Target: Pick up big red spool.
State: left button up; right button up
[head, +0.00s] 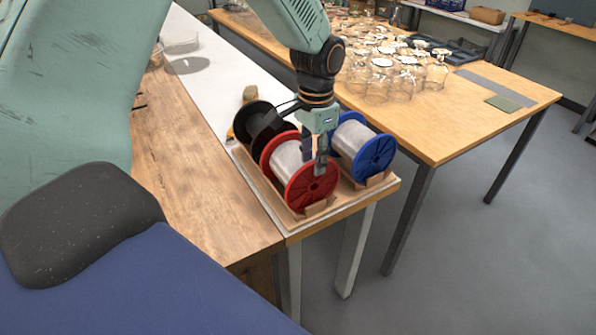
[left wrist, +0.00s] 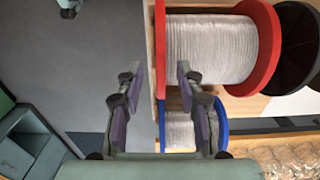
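The big red spool (head: 308,188) lies on its side, wound with pale filament, at the front of a wooden board on the white bench. My left gripper (head: 320,158) hangs over it, fingers down, and hides part of its winding and near flange. In the left wrist view the red spool (left wrist: 262,48) is at the upper right. My right gripper is not clearly seen.
A blue spool (head: 376,155) lies close on the right of the red one, and a black spool (head: 250,118) behind it. A wooden table (head: 460,125) with several glass jars (head: 385,75) stands to the right. Grey floor (head: 480,250) is open in front.

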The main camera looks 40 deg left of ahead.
pick_arm(q)
jog(key=shift+w+d+f, duration=0.1)
jog(key=shift+w+f, duration=0.1)
jog(key=shift+w, duration=0.1)
jog(key=shift+s+r, duration=0.1)
jog(key=shift+s, duration=0.15)
jog(key=c, duration=0.5)
jog(key=shift+w, duration=0.15)
grip_shut()
